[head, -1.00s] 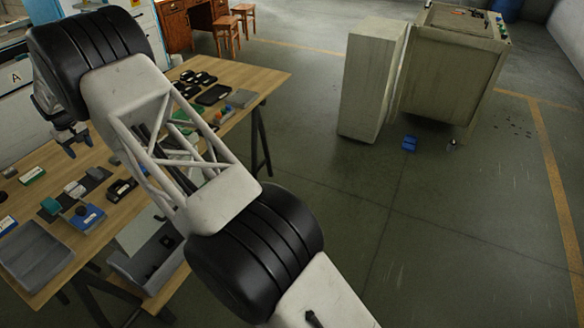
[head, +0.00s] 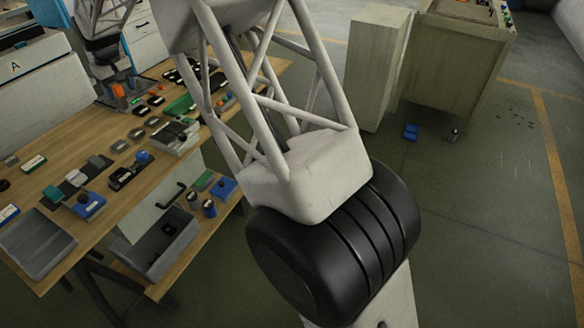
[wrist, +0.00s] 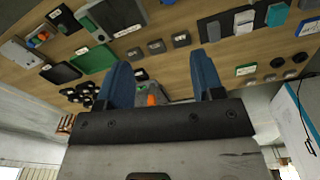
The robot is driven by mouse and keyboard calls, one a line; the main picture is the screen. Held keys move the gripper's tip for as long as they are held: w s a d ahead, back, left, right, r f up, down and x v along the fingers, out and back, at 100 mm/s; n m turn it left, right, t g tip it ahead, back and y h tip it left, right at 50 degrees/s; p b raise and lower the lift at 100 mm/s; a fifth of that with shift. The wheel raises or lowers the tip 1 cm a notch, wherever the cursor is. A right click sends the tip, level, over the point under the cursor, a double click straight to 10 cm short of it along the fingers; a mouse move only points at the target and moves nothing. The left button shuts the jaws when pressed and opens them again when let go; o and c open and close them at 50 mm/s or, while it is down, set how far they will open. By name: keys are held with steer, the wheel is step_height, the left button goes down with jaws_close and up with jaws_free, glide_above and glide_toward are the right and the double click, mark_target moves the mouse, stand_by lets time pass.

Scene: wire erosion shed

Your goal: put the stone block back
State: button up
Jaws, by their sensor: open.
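Several small grey blocks stand in a row on the wooden workbench (head: 75,148); one is this grey block (head: 136,133), and another (wrist: 181,40) shows in the wrist view. I cannot tell which of them, if any, is the stone block. My gripper (head: 115,78) is over the far part of the bench, beyond the row. In the wrist view my gripper (wrist: 162,64) has its two blue fingers wide apart, with nothing held. A grey item with orange and green parts (wrist: 151,93) shows between and beyond the fingers, apart from them.
A grey tray (head: 38,243) lies at the bench's near left. A blue block (head: 88,205), a green box (head: 180,104) and many small items crowd the top. A cabinet (head: 378,70) stands on open floor.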

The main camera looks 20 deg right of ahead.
steer(key=s+d+r+m, duration=0.1)
steer(key=s+d+r, duration=0.3)
steer(key=s+d, duration=0.4)
steer(key=s+d+r+m+t, duration=0.1)
steer(key=s+d+r, duration=0.3)
steer(key=s+d, duration=0.4)
steer(key=s+d+r+m, duration=0.1)
steer(key=s+d+r, duration=0.45)
steer(key=d, duration=0.45)
steer(key=s+d+f+m, duration=0.1)
steer(key=s+d, duration=0.4)
steer(key=s, duration=0.6)
steer(key=s+d+f+m, duration=0.1)
steer(key=s+d+f, duration=0.3)
steer(key=s, duration=0.7)
steer(key=s+d+f+m+t, duration=0.1)
steer(key=s+d+f+m, duration=0.1)
steer(key=s+d, duration=0.5)
steer(key=s, duration=0.5)
steer(key=shift+f, duration=0.25)
